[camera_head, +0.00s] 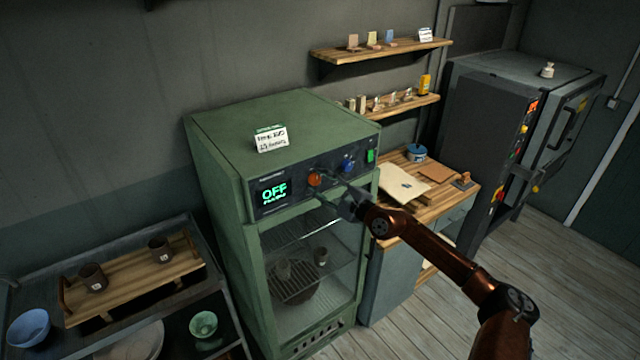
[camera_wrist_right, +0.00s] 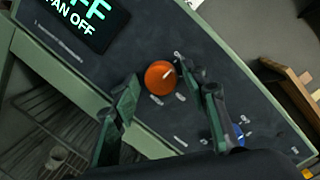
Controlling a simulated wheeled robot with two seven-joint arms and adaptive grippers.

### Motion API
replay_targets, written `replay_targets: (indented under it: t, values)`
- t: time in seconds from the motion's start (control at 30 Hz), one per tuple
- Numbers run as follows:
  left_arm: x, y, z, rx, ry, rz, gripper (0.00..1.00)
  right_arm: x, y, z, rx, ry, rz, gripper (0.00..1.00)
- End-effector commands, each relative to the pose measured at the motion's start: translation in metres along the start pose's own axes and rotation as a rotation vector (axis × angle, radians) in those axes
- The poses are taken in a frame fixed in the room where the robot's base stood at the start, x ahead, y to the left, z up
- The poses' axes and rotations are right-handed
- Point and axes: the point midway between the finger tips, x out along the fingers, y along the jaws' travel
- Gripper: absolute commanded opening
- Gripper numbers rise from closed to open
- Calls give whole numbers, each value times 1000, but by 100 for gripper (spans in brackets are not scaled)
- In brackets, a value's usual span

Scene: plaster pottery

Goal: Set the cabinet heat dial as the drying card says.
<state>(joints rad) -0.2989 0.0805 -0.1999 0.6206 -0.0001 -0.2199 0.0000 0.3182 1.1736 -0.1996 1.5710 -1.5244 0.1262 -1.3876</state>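The green drying cabinet (camera_head: 222,190) stands in the middle of the head view. Its dark panel has a display (camera_head: 274,193) reading OFF, with FAN OFF below in the right wrist view (camera_wrist_right: 85,18). The orange dial (camera_head: 314,179) sits right of the display, and a blue dial (camera_head: 348,165) further right. The white card (camera_head: 271,140) stands on the cabinet top; its handwriting is too small to read surely. My right gripper (camera_head: 336,191) is open in front of the panel. In the right wrist view its fingers lie either side of the orange dial (camera_wrist_right: 160,77); contact is unclear. My left gripper is not in view.
A green switch (camera_head: 370,156) is at the panel's right end. Pots stand behind the cabinet's glass door. A wooden bench (camera_head: 455,190) and grey kiln (camera_head: 475,110) stand to the right. A rack with a wooden tray (camera_head: 130,282) of cups stands left.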

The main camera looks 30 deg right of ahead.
Motion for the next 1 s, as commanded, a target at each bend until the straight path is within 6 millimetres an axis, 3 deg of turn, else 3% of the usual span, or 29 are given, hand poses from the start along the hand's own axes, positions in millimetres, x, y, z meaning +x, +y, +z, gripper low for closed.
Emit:
replay_targets:
  t: [0.5,1.0]
  values:
    - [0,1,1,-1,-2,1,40,0,0,0,0,0,0,4]
    - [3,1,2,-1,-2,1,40,0,2,-1,154,-12,-17,4]
